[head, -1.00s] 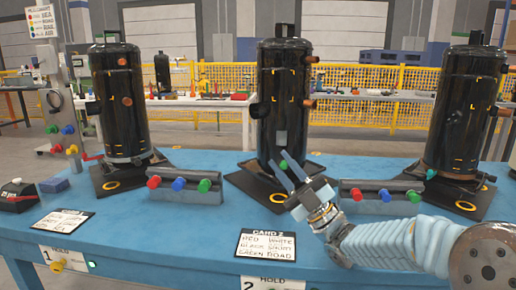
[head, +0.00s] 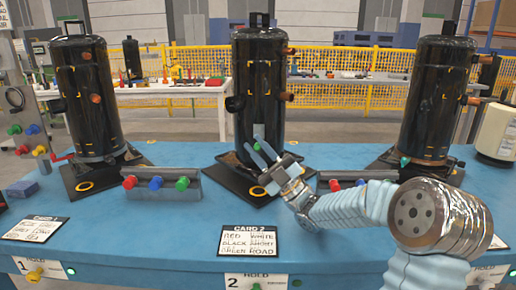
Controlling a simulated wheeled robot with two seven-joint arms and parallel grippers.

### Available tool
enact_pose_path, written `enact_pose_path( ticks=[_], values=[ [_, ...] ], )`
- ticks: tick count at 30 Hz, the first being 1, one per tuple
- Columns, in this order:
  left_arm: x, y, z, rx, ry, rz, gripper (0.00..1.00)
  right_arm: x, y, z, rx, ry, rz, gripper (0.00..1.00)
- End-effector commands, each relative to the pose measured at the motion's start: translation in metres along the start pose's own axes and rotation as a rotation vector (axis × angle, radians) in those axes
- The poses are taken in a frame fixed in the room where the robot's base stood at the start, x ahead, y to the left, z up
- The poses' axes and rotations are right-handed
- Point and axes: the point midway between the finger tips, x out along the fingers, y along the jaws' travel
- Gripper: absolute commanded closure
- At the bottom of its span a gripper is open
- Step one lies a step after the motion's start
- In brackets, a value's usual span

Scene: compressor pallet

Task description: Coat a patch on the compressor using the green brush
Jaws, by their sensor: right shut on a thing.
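Three black compressors stand on the blue table: a left one (head: 88,100), a middle one (head: 258,80) and a right one (head: 436,95). A small grey patch (head: 258,131) shows low on the middle compressor's front. My right gripper (head: 265,152) is in front of that compressor's base, just below the patch. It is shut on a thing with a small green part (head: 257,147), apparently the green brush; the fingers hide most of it. I cannot tell whether it touches the compressor. My left gripper is not in view.
A left rack (head: 160,195) holds red, blue and green handles. A right rack (head: 325,177) is partly behind my right arm. Cards lie along the front, including card 2 (head: 248,241). A white cylinder (head: 497,132) stands at far right. Clear table lies around the cards.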

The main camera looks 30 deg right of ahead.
Motion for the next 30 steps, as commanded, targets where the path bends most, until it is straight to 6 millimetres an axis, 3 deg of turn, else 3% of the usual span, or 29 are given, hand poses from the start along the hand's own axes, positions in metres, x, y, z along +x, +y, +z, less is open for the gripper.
enact_pose_path(
  ticks=[30],
  values=[
    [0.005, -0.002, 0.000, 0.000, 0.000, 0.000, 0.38, 0.002, 0.002, 0.011, 0.000, -0.001, 0.000, 1.00]
  ],
)
